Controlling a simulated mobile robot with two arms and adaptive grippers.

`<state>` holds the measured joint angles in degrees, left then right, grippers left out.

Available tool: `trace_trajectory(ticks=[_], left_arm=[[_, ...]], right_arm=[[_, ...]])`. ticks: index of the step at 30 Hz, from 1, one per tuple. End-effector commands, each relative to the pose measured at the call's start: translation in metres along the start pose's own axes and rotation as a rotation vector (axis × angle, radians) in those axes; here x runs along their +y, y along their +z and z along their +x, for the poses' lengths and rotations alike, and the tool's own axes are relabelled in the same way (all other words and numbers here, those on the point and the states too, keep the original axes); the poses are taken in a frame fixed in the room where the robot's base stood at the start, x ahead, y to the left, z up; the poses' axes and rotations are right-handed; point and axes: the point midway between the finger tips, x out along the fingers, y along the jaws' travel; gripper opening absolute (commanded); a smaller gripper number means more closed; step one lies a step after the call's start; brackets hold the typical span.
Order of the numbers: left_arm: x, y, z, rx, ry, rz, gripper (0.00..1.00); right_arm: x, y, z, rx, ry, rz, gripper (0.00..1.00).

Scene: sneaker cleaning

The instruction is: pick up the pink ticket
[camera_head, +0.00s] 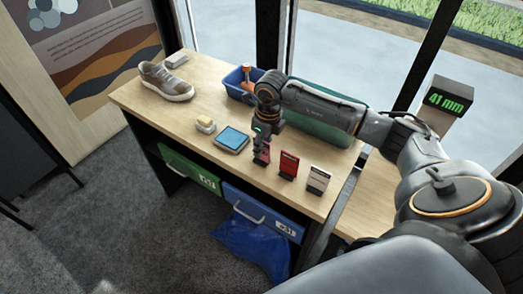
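My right gripper (262,139) points down over the front of the wooden table, at the leftmost of three small card holders. A pinkish-red ticket (262,155) stands in that dark holder, and the gripper's fingertips are at its upper edge, partly hiding it. I cannot tell whether the fingers touch it or how far they are apart. To its right stand a red ticket (289,163) and a pale, whitish ticket (319,177), each in its own dark holder. My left gripper is not in view.
On the table (190,118) are a brown sneaker (166,81), a yellow-topped block (206,124), a blue-screened device (231,138), a blue bin (236,78) with a hammer-like tool and a green bin (325,127). A "41 mm" display (449,99) stands at right.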

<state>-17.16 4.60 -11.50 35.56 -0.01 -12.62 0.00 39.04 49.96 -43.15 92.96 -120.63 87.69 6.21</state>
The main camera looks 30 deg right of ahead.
Motion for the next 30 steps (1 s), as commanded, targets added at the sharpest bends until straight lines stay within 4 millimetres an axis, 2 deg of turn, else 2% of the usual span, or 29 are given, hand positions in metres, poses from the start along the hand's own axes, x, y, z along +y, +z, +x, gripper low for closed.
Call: trace_trajectory(ticks=[1, 6, 12, 13, 17, 18, 30], left_arm=[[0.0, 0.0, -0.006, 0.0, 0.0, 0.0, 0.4], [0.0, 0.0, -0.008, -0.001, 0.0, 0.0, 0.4], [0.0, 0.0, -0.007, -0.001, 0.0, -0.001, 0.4], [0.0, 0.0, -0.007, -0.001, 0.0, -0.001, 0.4], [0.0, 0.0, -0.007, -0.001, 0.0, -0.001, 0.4], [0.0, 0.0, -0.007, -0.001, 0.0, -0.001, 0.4], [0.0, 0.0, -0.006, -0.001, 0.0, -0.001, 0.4]], right_arm=[[0.001, 0.0, 0.005, 0.003, 0.003, 0.002, 0.31], [0.0, 0.0, 0.02, 0.0, 0.001, 0.0, 0.31], [0.0, 0.0, 0.022, -0.001, 0.0, -0.001, 0.31], [0.0, 0.0, 0.021, -0.001, 0.0, -0.001, 0.29], [0.0, 0.0, 0.021, -0.001, 0.0, 0.0, 0.03], [0.0, 0.0, 0.021, -0.001, 0.0, 0.0, 0.0], [0.0, 0.001, 0.02, -0.002, 0.0, 0.0, 0.0]])
